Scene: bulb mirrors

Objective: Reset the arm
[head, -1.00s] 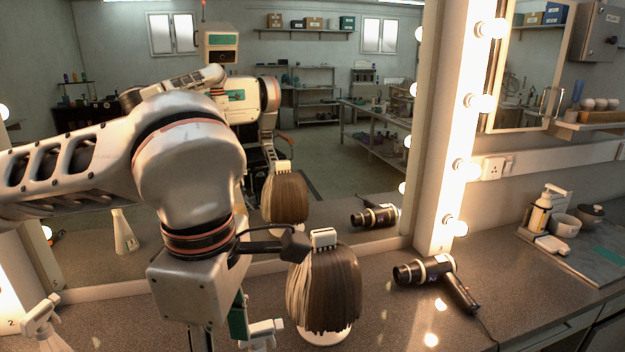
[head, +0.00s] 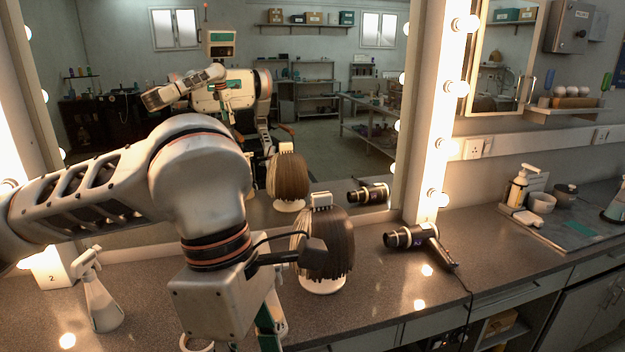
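My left arm comes in from the left, bends at a large joint and points down at the counter. My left gripper (head: 270,328) is below the arm's square wrist block, cut by the bottom edge; its fingertips do not show clearly. A wig head (head: 328,250) with long brown and blond hair stands on the counter just right of the wrist, with a white comb-like piece (head: 321,201) on top. A dark part on my wrist overlaps the wig's left side; I cannot tell whether they touch. My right gripper is not in view.
A tray (head: 560,235) holds a pump bottle and bowls. A large mirror (head: 330,125) with bulbs stands behind.

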